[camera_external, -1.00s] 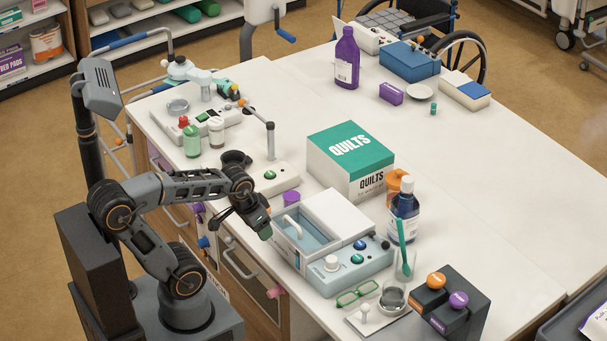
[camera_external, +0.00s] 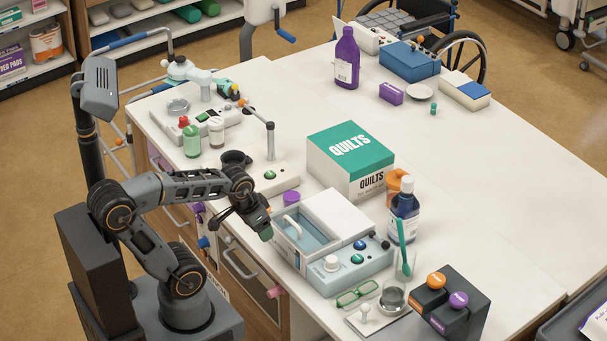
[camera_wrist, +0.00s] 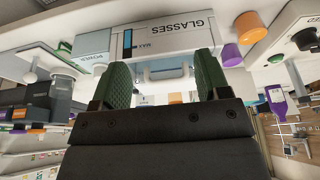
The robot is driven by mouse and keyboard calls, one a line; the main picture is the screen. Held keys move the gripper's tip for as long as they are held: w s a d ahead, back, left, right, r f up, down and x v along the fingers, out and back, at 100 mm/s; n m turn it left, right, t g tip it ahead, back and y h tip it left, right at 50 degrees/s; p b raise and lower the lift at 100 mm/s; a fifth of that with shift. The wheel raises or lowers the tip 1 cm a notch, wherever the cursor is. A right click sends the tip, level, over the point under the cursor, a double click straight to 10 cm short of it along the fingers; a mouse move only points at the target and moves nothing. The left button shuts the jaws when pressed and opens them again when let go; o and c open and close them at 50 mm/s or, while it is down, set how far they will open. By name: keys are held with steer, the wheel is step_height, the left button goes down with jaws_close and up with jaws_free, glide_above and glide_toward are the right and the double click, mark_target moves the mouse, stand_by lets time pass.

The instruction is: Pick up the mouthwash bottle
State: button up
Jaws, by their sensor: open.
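A dark blue bottle (camera_external: 403,222) with a white cap and a pale label stands upright on the table, right of the quilts box; its label is too small to read. A larger purple bottle (camera_external: 346,62) stands upright at the far side of the table. A purple bottle also shows at the right of the wrist view (camera_wrist: 277,101). My gripper (camera_external: 266,229) is open and empty near the table's front edge, left of the blue-and-white device and well away from both bottles. Its green fingers (camera_wrist: 163,85) stand apart in the wrist view.
The blue-and-white device (camera_external: 345,270) lies between my gripper and the blue bottle. A quilts box (camera_external: 343,165), an orange container (camera_external: 396,187) and a clear cup (camera_external: 404,268) with a green brush stand near that bottle. The table's right side (camera_external: 500,190) is clear.

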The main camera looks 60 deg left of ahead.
step_height(320, 180, up, 9)
steer(key=n+t+h+p, duration=0.4)
steer(key=n+t+h, duration=0.3)
steer(key=n+h, duration=1.2)
glide_above(407, 187)
steer(key=s+a, duration=0.3)
steer(key=a, duration=0.2)
steer(key=n+y, duration=0.5)
steer(key=shift+n, duration=0.8)
steer(key=shift+w+d+f+p, duration=0.55)
steer(key=shift+w+f, duration=0.2)
steer(key=shift+f, duration=0.35)
steer(key=shift+w+d+f+p, duration=0.4)
steer(key=shift+w+d+f, duration=0.3)
steer(key=shift+f, duration=0.4)
steer(key=shift+w+d+f+p, duration=0.55)
steer(key=shift+w+f, duration=0.2)
steer(key=shift+f, duration=0.35)
jaws_close()
